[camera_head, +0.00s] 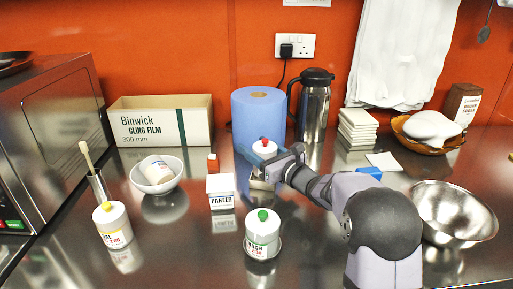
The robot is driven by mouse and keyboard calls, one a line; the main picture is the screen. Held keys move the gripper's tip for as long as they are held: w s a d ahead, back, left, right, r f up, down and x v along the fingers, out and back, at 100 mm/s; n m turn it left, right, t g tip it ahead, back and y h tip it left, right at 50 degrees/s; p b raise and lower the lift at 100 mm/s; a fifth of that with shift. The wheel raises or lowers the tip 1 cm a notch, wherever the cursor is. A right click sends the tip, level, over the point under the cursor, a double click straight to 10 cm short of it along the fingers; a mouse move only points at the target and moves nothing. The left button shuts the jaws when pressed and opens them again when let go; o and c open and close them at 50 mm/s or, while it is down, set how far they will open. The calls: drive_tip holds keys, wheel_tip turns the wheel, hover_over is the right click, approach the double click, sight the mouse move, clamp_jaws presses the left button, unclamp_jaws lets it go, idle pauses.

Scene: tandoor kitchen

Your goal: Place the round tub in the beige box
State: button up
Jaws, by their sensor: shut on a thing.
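My gripper (264,162) is shut on a round white tub (264,147) with a red knob on top, in front of the blue roll. The gripper hides most of the tub's side, and the tub looks upright. The beige box (160,128), printed "Binwick Cling Film 300 mm" with a dark green stripe, stands at the back left against the orange wall. The box lies to the left of my gripper. Its top looks open, but its inside is mostly hidden by the front wall.
A paneer carton (220,192), a small orange-topped item (212,162) and a white bowl (142,178) holding a tub stand before the box. The blue roll (259,108) and steel flask (314,105) stand behind.

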drive_tip(key=shift+f, duration=0.1)
drive_tip(key=o, duration=1.2)
drive_tip(key=shift+o, duration=0.2)
drive_tip(key=shift+r, duration=0.25)
drive_tip(key=b+v, duration=0.2)
drive_tip(key=v, duration=1)
drive_tip(key=shift+d, duration=0.1)
